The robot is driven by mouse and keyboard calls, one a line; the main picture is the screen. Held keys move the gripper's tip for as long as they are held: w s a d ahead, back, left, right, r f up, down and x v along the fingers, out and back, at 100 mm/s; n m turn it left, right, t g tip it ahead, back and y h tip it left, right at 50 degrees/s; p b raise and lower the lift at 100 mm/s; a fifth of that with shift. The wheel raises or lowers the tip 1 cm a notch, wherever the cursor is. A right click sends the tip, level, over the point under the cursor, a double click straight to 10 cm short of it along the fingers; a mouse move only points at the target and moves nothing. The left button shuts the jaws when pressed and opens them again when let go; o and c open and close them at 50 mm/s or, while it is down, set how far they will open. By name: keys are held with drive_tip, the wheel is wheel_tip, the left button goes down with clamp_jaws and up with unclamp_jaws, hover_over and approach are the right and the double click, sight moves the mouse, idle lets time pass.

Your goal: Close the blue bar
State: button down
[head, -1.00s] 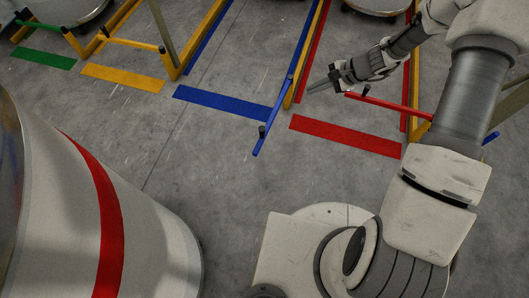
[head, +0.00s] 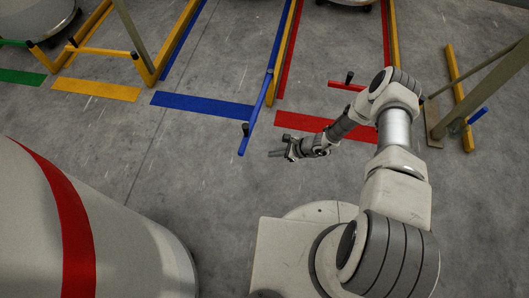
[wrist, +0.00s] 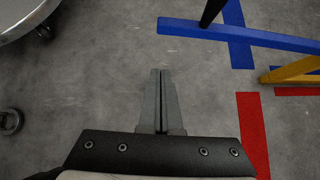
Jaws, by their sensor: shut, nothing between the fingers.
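The blue bar (head: 256,115) is swung out from its yellow post, its free end pointing towards me, with a black knob (head: 245,129) near that end. It stands at an angle to the blue floor strip (head: 203,105), not along it. In the wrist view the blue bar (wrist: 240,37) crosses the upper right, ahead of the fingertips, with its knob (wrist: 212,10) cut by the top edge. My gripper (head: 272,153) is shut and empty, just right of the bar's free end and apart from it. Its fingers (wrist: 161,72) show together in the wrist view.
A red bar (head: 346,86) and red floor strip (head: 310,125) lie to the right, partly behind my arm. A yellow bar (head: 100,51) spans its bay at the left. A large white can with a red band (head: 115,235) fills the lower left. Floor between is clear.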

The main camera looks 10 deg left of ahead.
drive_tip(key=w+a+f+b, duration=0.1)
drive_tip(key=a+f+b, duration=0.3)
drive_tip(key=a, duration=0.6)
drive_tip(key=shift+w+f, duration=0.3)
drive_tip(key=shift+f, duration=0.75)
drive_tip(key=shift+a, duration=0.15)
